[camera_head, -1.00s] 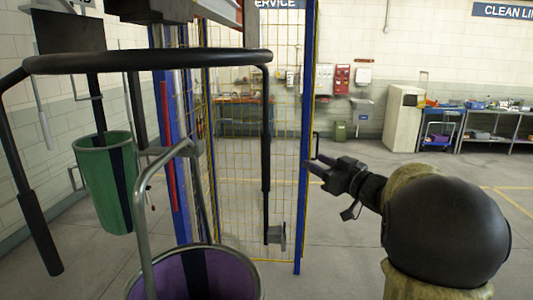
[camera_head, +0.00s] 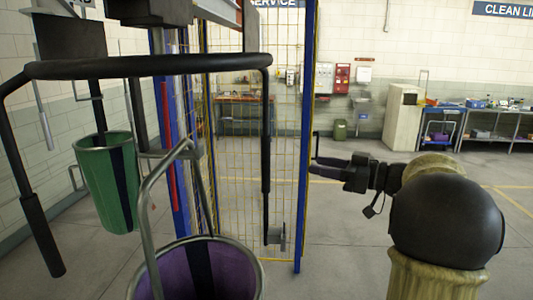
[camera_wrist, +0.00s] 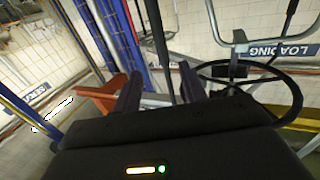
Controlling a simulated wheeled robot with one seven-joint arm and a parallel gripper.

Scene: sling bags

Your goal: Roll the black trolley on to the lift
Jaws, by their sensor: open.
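In the head view a black tubular frame (camera_head: 150,65) with a curved top bar and hanging legs fills the near left; I cannot tell whether it is the black trolley. Behind it stand blue posts with yellow mesh (camera_head: 235,130), which look like the lift's cage; its floor is not clearly seen. My gripper (camera_head: 313,168) is open and empty, pointing left, just right of the front blue post (camera_head: 307,130). In the wrist view the dark fingers (camera_wrist: 160,90) are apart, with an orange bar (camera_wrist: 98,97) to their left and a black ring (camera_wrist: 285,75) to their right.
A green bag (camera_head: 105,185) with a dark stripe hangs at left. A purple bag (camera_head: 225,275) with a metal rim stands close in front. A white cabinet (camera_head: 403,115) and workbenches (camera_head: 485,130) stand at the back right. The floor at right is clear.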

